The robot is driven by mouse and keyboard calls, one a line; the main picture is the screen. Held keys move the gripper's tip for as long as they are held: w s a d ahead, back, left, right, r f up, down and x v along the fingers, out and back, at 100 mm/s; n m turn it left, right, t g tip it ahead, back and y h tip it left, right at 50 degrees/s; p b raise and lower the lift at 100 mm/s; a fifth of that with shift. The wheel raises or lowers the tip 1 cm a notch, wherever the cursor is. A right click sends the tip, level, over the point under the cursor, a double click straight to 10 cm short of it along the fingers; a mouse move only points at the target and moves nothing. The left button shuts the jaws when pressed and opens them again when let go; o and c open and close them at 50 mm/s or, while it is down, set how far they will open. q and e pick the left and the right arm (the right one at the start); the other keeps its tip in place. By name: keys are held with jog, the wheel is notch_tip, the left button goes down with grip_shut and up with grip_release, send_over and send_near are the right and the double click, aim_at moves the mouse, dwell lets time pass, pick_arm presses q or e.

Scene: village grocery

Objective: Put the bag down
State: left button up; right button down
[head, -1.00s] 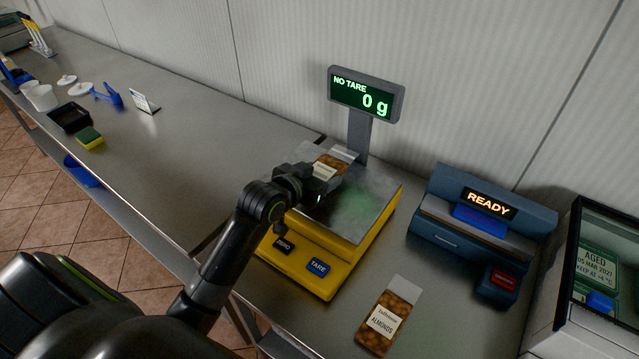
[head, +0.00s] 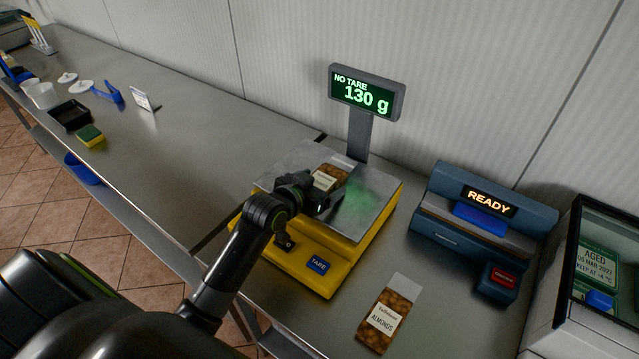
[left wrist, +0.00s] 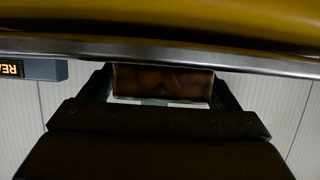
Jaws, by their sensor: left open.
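A bag of almonds (head: 330,176) with a white label lies on the steel pan (head: 365,215) of the yellow scale (head: 325,277). The scale's display (head: 366,94) reads NO TARE and 130 g. My left gripper (head: 326,192) is at the bag's near end, over the pan, and it is open. In the left wrist view the bag (left wrist: 163,82) shows between the two fingers (left wrist: 163,95), close to the pan's edge. The gripper hides part of the bag in the head view. My right gripper is not in view.
A glass case (head: 600,270) stands at the right. A sponge (head: 89,136) and a black tray (head: 70,115) lie far left.

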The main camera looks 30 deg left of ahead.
pick_arm(q)
jog(key=shift+r, duration=0.1)
jog(key=shift+r, duration=0.1)
jog(key=v, duration=1.2)
jog(key=shift+b, duration=0.45)
